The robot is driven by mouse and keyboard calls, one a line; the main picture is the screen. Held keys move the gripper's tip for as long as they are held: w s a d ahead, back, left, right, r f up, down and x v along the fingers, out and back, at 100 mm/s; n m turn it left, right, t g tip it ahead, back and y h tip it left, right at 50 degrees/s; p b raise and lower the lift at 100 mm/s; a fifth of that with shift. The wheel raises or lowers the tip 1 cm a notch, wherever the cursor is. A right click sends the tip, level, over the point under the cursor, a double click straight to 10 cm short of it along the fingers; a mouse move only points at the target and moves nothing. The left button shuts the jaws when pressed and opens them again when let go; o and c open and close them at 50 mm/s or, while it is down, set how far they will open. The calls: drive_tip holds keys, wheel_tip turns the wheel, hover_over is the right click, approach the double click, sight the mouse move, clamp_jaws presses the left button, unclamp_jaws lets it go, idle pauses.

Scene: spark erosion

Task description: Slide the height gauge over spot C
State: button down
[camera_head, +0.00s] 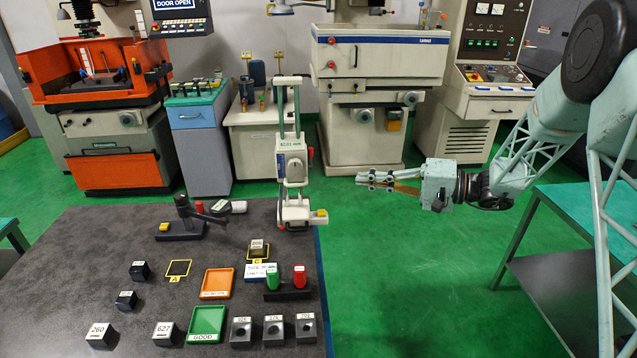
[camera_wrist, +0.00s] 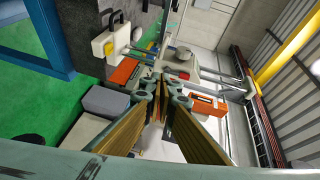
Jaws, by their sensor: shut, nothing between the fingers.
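The height gauge (camera_head: 291,163) stands upright near the table's right edge, with green twin columns, a white body with a display and dial, and a white base. In the wrist view the height gauge (camera_wrist: 113,42) lies sideways beyond my fingertips. Spot C (camera_head: 257,262) is a yellow-framed mark with a C label, in front and left of the gauge's base. My gripper (camera_wrist: 160,88) also shows in the wrist view.
The dark table (camera_head: 80,245) also holds spot A (camera_head: 179,268), an orange tray (camera_head: 217,283), a green tray (camera_head: 207,324), a dark stand (camera_head: 183,225), a holder with green and red pieces (camera_head: 288,294) and several labelled blocks. Open green floor lies right of the table.

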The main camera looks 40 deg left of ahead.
drive_tip(key=shift+a, duration=0.1)
idle(0.3)
drive_tip(key=s+d+x, duration=0.1)
drive_tip(key=s+x, duration=0.1)
drive_tip(key=x, duration=1)
drive_tip(key=shift+s+a+f+b, duration=0.3)
drive_tip(key=shift+s+a+b, duration=0.05)
drive_tip(key=shift+s, duration=0.1)
